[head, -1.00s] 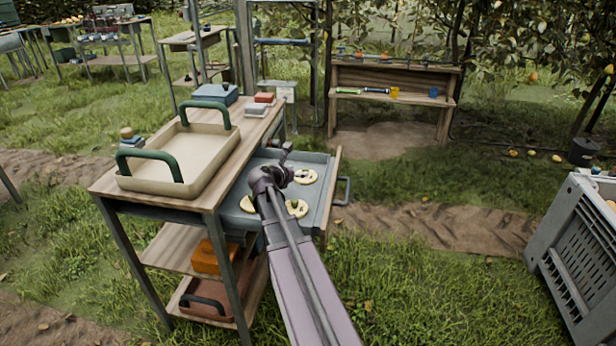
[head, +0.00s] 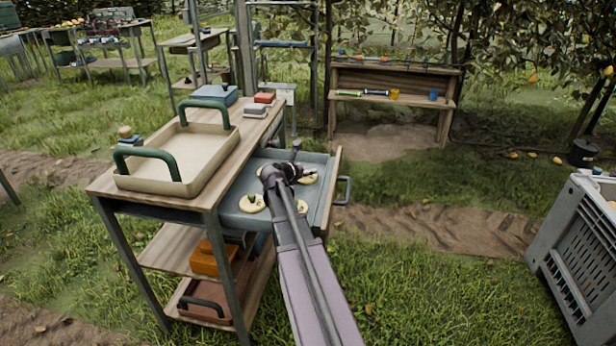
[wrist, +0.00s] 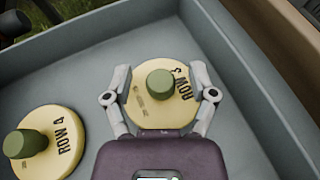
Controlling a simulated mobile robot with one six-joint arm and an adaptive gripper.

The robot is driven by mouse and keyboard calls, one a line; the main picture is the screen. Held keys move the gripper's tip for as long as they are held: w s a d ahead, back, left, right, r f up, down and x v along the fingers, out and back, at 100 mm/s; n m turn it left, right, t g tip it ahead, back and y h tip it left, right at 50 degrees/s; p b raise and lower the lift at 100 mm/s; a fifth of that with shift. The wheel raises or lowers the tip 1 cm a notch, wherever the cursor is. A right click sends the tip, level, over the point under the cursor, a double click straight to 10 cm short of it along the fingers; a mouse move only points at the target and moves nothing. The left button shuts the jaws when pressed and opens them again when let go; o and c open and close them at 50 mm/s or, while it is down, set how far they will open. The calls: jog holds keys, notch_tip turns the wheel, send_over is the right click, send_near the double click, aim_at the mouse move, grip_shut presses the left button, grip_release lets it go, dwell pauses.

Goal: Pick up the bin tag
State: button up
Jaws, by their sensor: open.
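Round cream bin tags with green knobs lie flat in the open grey drawer (head: 262,166). In the wrist view, one tag (wrist: 145,112) marked ROW, its number partly hard to read, lies between the two fingers of my gripper (wrist: 160,78). The fingers are open, one on each side of its green knob and apart from it. A second tag (wrist: 52,120), marked ROW 4, lies to the left. In the head view my gripper (head: 292,165) is over the drawer and hides part of it; tags show at its left (head: 251,203) and right (head: 309,177).
The drawer's raised walls surround the tags. A beige tray (head: 205,150) with green handles stands on the wooden bench top left of the drawer. A grey crate (head: 585,250) stands at the right.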

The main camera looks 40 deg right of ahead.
grip_shut()
dwell(0.3)
jog(key=shift+r, duration=0.15)
notch_tip(320, 180, up, 10)
jog(key=p, duration=1)
dwell(0.7)
